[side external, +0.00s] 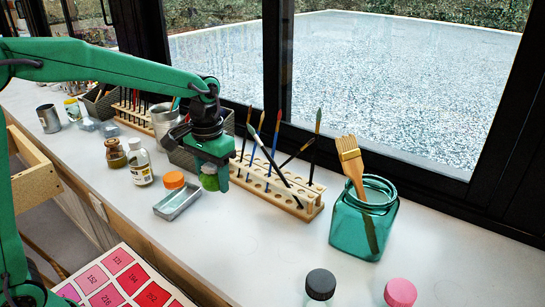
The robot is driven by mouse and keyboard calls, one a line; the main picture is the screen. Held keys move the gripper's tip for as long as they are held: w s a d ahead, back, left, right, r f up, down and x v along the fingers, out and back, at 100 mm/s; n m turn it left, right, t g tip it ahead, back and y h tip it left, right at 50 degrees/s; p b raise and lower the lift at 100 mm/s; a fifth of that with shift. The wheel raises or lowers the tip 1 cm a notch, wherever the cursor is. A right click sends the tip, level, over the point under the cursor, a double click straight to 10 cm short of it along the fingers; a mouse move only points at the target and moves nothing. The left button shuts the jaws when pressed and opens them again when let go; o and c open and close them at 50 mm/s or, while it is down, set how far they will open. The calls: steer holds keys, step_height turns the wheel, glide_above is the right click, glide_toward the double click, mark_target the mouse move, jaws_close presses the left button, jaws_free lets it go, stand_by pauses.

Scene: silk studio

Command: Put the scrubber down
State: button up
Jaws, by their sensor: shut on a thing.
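My gripper (222,176) hangs over the white counter (240,235) near the middle of the side external view. It is shut on a small round green scrubber (209,182), partly covered by the jaws. The scrubber appears to be held above the counter, but the exact gap to it cannot be told. The underside of the scrubber and the far jaw are largely hidden.
A wooden brush rack (285,194) is close on the right. A teal glass jar (362,222) holds a brush farther right. Counter in front is clear.

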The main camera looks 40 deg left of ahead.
steer(key=a, duration=0.3)
steer(key=shift+s+a+f, duration=0.1)
steer(key=shift+s+a, duration=0.15)
steer(key=shift+a, duration=0.05)
steer(key=s+d+r, duration=0.1)
steer(key=d, duration=0.9)
steer(key=shift+s+d+r, duration=0.3)
steer(key=shift+s+d, duration=0.05)
steer(key=shift+a, duration=0.1)
glide_above(221, 207)
step_height(221, 207, down, 7)
steer(key=shift+f, duration=0.1)
steer(key=shift+f, duration=1.9)
